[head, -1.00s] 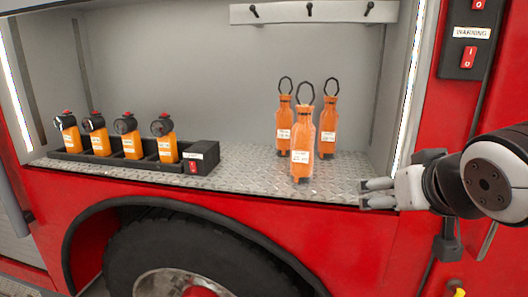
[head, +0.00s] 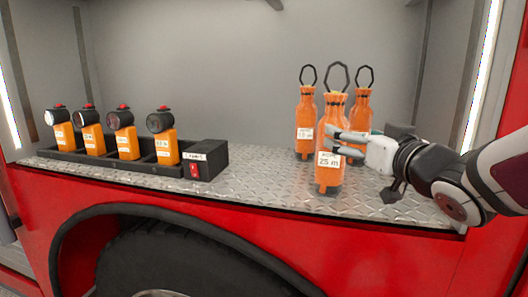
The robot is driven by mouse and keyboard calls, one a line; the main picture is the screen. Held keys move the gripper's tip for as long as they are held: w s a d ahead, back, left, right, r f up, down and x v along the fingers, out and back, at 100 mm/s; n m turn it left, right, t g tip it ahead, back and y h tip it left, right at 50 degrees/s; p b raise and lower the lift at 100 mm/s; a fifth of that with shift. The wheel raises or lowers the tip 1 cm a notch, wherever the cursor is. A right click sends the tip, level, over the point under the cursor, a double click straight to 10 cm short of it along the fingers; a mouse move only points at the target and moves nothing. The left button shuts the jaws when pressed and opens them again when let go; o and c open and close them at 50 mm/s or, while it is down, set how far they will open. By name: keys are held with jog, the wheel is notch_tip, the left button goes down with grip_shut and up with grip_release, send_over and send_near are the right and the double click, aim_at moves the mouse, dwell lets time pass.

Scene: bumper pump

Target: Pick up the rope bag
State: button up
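Three orange rope bags with black loops on top stand upright on the metal compartment floor. The front rope bag (head: 328,177) carries a white label that reads 25 m. The back left rope bag (head: 305,115) has a label too, and the back right rope bag (head: 361,100) is partly hidden by the front bag and my gripper. My gripper (head: 337,141) comes in from the right, its two fingers apart. The fingers overlap the right half of the front bag at mid-height; I cannot tell whether they touch it.
A black rack (head: 60,156) with several orange lamps stands on the left of the floor. A box with a red switch (head: 194,171) sits at its right end. The diamond-plate floor (head: 262,175) between rack and bags is clear. The compartment's front edge is low in front.

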jog(key=x, duration=0.9)
jog(key=shift+f, duration=0.2)
grip_shut()
jog(key=shift+r, duration=0.1)
